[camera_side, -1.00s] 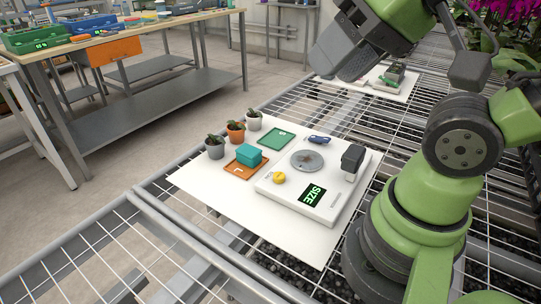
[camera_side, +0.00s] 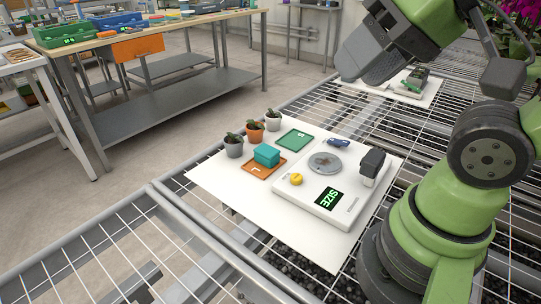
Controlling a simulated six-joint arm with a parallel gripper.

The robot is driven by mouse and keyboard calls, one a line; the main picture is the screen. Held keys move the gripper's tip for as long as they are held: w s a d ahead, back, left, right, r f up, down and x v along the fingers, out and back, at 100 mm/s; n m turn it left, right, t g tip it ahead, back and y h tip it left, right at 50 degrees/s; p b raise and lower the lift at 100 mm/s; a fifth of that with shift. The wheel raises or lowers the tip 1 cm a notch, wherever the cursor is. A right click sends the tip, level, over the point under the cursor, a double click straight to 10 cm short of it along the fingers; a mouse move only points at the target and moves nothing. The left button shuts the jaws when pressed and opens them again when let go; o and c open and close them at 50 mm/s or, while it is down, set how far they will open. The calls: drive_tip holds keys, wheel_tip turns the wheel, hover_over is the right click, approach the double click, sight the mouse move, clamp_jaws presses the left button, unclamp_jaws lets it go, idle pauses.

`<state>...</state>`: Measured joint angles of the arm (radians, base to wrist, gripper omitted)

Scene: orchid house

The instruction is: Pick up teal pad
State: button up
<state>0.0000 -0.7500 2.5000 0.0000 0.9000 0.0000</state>
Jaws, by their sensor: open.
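The teal pad (camera_side: 266,154) is a small teal block. It lies on the orange tray (camera_side: 253,172) marked L, on the white board left of the white device. My gripper (camera_side: 349,72) is in the upper right, high above and behind the board, well apart from the pad. Its jaws are open, and I see nothing held between them. The pad is in plain view.
A green tray (camera_side: 294,140) marked S lies behind the pad. Several small potted plants (camera_side: 254,131) stand along the board's left edge. The white device (camera_side: 322,205) has a round metal plate, a yellow knob and a SIZE display. A blue item (camera_side: 338,142) lies behind it.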

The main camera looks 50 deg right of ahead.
idle(0.4)
drive_tip(key=o, duration=0.6)
drive_tip(key=n+g+h, duration=0.2)
drive_tip(key=n+g, duration=0.2)
drive_tip(key=g, duration=0.3)
hover_over(267, 150)
drive_tip(key=f, duration=2.3)
drive_tip(key=shift+a+f, duration=0.3)
drive_tip(key=shift+f, duration=0.1)
drive_tip(key=shift+d+f, duration=0.15)
drive_tip(key=shift+f, duration=1.4)
drive_tip(key=shift+d+f, duration=0.15)
drive_tip(key=shift+f, duration=1.4)
